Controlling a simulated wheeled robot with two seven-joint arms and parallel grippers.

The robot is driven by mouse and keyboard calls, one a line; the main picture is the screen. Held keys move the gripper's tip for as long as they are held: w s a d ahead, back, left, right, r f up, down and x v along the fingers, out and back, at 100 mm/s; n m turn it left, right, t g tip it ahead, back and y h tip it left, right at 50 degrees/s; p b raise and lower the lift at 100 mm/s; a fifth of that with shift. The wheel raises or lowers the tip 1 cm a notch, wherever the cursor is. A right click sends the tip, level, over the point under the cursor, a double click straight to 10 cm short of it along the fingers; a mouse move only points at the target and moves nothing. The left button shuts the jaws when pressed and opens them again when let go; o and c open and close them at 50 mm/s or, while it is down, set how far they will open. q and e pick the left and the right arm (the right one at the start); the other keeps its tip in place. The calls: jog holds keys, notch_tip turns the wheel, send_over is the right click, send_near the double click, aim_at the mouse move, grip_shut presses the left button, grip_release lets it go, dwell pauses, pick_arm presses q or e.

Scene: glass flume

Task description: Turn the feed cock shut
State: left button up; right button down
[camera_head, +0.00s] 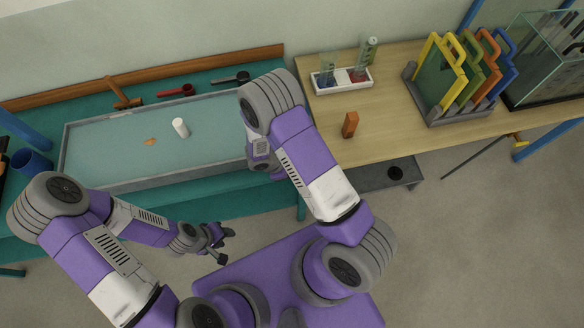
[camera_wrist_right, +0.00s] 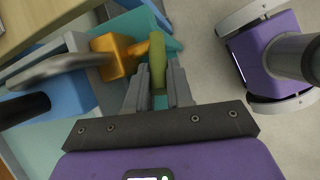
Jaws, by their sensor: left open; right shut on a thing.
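The feed cock shows in the right wrist view as an orange-brass body (camera_wrist_right: 118,56) with a yellow-green lever (camera_wrist_right: 157,62). My right gripper (camera_wrist_right: 157,84) has its two fingers on either side of the lever and is shut on it. In the head view the cock and the right fingertips are hidden by my right arm. My left gripper (camera_head: 218,243) is open and empty, over the floor in front of the teal bench, apart from everything.
A shallow tray (camera_head: 105,184) with a white cylinder (camera_head: 180,127) stands on the teal bench. The wooden table holds a white tube rack (camera_head: 343,87), an orange block (camera_head: 350,124), coloured frames (camera_head: 450,65) and a glass tank (camera_head: 548,60). A grey pipe (camera_wrist_right: 60,66) runs beside the cock.

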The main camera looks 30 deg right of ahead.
jog(key=shift+a+f+g+h+b, duration=0.25)
jog(key=shift+f+h+b, duration=0.3)
jog(key=shift+h+b, duration=0.8)
jog(key=shift+a+f+g+h+b, duration=0.1)
jog(key=shift+f+g+h+b, duration=0.35)
jog(key=shift+h+b, duration=0.9)
jog(key=shift+a+f+g+h+b, duration=0.15)
jog(key=shift+f+h+b, duration=0.65)
jog(key=shift+b, duration=0.95)
jog(key=shift+r, duration=0.15)
jog(key=c, duration=1.3)
grip_release()
jog(key=shift+w+r, duration=0.1)
jog(key=v, duration=0.7)
jog(key=shift+a, duration=0.35)
